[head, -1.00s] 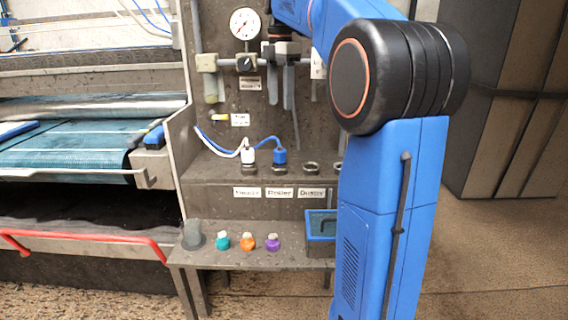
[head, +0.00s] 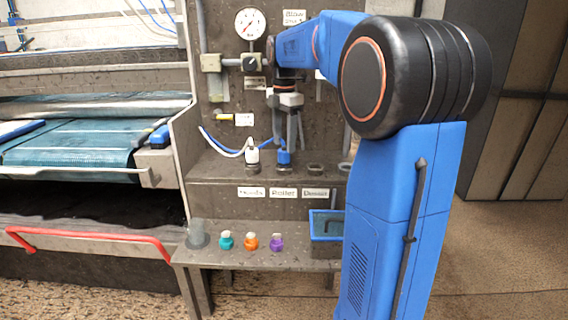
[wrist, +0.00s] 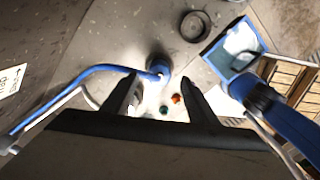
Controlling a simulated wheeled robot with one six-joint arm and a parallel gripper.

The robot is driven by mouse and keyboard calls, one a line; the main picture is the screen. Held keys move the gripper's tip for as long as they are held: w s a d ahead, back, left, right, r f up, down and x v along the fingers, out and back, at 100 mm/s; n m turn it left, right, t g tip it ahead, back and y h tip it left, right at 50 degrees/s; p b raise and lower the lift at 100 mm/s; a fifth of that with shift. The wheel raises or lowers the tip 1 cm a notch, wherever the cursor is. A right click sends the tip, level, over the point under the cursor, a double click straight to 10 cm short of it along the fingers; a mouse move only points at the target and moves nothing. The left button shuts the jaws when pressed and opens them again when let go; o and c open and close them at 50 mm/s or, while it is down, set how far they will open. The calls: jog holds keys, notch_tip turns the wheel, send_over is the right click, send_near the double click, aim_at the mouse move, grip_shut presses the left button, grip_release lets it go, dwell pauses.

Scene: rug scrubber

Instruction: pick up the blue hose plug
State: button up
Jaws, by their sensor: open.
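The blue hose plug (head: 284,158) sits upright in a socket on the upper ledge, above the label that seems to read Roller, with a blue hose running from it to the left. My gripper (head: 290,146) is open and points down at the plug, its fingers close over the top. The wrist view shows the plug (wrist: 158,66) between the lines of the two fingertips (wrist: 159,82), a little past their ends. I cannot tell whether the fingers touch it. The white hose plug (head: 252,153) stands in the socket just left.
Empty socket rings (head: 315,169) lie to the right on the ledge. The lower shelf holds teal (head: 226,240), orange (head: 250,242) and purple (head: 276,242) caps, a grey cup (head: 197,236) and a blue-rimmed tray (head: 327,224). The gauge (head: 249,24) is on the back panel.

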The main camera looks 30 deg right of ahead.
aim_at(284, 150)
jog(key=shift+f, duration=1.6)
grip_shut()
